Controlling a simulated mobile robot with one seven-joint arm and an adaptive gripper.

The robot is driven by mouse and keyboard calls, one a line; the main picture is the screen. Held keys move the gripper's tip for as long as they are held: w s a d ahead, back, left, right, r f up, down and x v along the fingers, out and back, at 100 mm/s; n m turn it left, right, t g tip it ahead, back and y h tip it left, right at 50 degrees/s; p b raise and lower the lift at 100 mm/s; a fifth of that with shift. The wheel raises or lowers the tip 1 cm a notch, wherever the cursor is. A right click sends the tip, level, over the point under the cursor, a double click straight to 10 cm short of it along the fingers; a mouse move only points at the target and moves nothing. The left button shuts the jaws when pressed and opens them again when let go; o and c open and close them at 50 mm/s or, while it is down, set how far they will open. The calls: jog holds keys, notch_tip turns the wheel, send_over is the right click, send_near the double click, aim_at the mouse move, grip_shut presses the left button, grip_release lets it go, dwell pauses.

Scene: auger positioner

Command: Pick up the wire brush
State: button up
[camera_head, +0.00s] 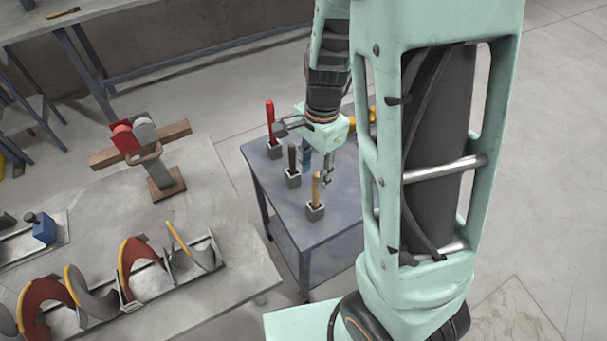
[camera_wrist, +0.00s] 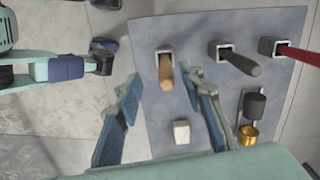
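Three handled tools stand upright in small square holders on a grey-blue table (camera_head: 335,222). One has a tan wooden handle (camera_head: 316,188), one a dark grey handle (camera_head: 292,158) and one a red handle (camera_head: 270,122). Their heads are hidden in the holders, so I cannot tell for sure which is the wire brush. My gripper (camera_head: 328,172) is above the table, close to the wooden handle. In the wrist view, my gripper's blue-padded fingers (camera_wrist: 163,90) are spread, with the wooden handle (camera_wrist: 167,72) between their tips in the picture. No grip on it shows.
The dark handle (camera_wrist: 240,62) and red handle (camera_wrist: 295,52) stand to the right in the wrist view. A white block (camera_wrist: 181,132) and a brass cup (camera_wrist: 248,135) are also on the table. A bench with auger parts (camera_head: 140,255) is at left.

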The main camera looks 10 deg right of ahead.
aim_at(315, 194)
jog(key=shift+w+d+f, duration=0.35)
jog(key=shift+w, duration=0.3)
jog(key=shift+h, duration=0.3)
notch_tip(315, 194, down, 5)
jog(key=shift+w+d+r+b, duration=0.1)
jog(key=shift+b, duration=0.35)
jog(key=shift+f+b, duration=0.4)
jog(key=shift+f, duration=2.6)
jog(key=shift+s, duration=0.2)
jog(key=shift+c, duration=0.2)
jog(key=shift+t, duration=0.3)
grip_shut()
